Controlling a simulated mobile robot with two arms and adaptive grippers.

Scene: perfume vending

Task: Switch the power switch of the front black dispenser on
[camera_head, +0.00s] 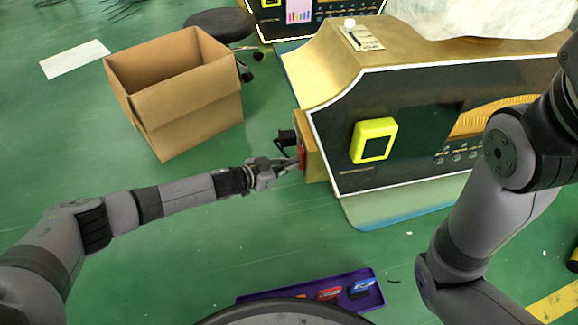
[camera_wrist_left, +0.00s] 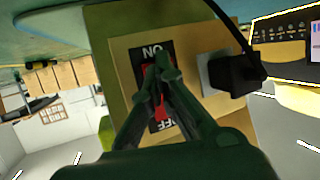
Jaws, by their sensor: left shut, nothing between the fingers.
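The front black dispenser (camera_head: 345,170) has a gold top and a dark front panel and stands right of centre in the head view. Its red power switch (camera_head: 302,157) is on its left side. In the left wrist view, the switch (camera_wrist_left: 157,113) is a red rocker on a black plate, with ON and OFF lettering that appears upside down. My left gripper (camera_head: 296,163) is shut and empty, its fingertips (camera_wrist_left: 162,68) in front of the switch near the ON end. The fingers hide much of the rocker, so its position and any contact cannot be told. My right gripper is out of view.
A black plug (camera_wrist_left: 236,72) with a cable sits beside the switch. An open cardboard box (camera_head: 185,95) stands on the green floor to the left. A purple tray (camera_head: 368,273) with small coloured items lies at the bottom. A second dispenser (camera_head: 270,22) stands behind.

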